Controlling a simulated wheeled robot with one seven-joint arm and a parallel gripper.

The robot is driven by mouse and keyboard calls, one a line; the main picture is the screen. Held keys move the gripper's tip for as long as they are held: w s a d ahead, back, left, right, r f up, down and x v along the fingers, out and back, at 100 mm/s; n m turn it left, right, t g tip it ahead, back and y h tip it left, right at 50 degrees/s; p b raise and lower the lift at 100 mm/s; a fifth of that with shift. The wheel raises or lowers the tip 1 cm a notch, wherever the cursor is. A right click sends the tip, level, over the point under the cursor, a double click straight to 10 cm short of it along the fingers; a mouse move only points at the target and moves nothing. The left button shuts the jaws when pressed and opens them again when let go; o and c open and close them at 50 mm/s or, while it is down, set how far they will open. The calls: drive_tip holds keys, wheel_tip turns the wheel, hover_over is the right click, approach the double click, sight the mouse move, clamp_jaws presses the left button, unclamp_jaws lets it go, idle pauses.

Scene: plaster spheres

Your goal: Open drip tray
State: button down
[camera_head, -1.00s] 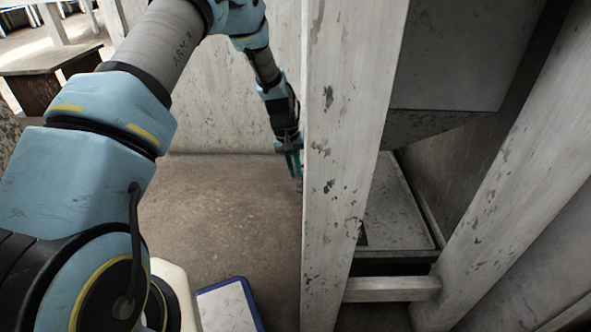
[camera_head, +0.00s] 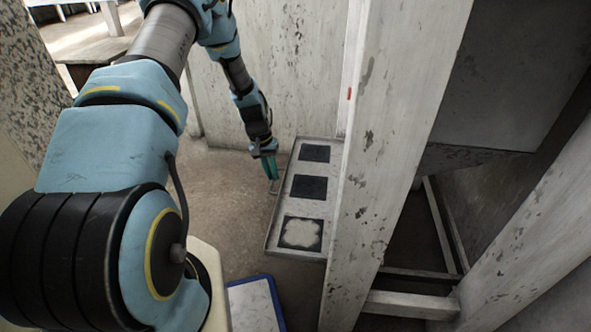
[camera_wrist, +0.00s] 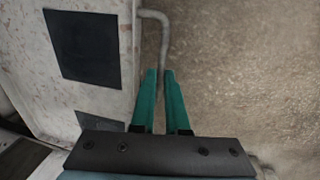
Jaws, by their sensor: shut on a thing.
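The drip tray (camera_head: 273,241) is a flat, worn white tray with dark square patches, one bearing a pale blotch. It sticks out to the left from behind the white post in the head view. In the wrist view its edge (camera_wrist: 122,110) lies left of my fingers. A bent grey bar handle (camera_wrist: 164,38) comes off that edge. My gripper (camera_head: 273,181) has green fingers and is at the tray's left side. In the wrist view my gripper (camera_wrist: 160,72) is shut on the handle, one finger on each side of it.
A worn white post (camera_head: 385,150) stands in front of the tray's right part. A blue-edged white panel (camera_head: 252,305) lies at the bottom. The brown floor (camera_head: 215,185) left of the tray is clear.

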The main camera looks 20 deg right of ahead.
drive_tip(key=shift+w+a+p, duration=0.1)
drive_tip(key=shift+w+a, duration=0.25)
drive_tip(key=shift+a, duration=0.35)
drive_tip(key=shift+w+a+p, duration=0.1)
drive_tip(key=shift+w+a, duration=0.2)
drive_tip(key=shift+a, duration=0.45)
drive_tip(key=shift+w+a+p, duration=0.1)
drive_tip(key=shift+w+a, duration=0.25)
drive_tip(key=shift+a, duration=0.35)
drive_tip(key=c, duration=0.9)
unclamp_jaws()
drive_tip(key=r+p, duration=0.1)
drive_tip(key=r, duration=0.2)
drive_tip(key=a+r+p, duration=0.1)
drive_tip(key=r, duration=0.3)
drive_tip(key=r+p, duration=0.1)
drive_tip(key=r, duration=0.2)
drive_tip(key=shift+w+a+r, duration=0.35)
drive_tip(key=shift+w, duration=0.05)
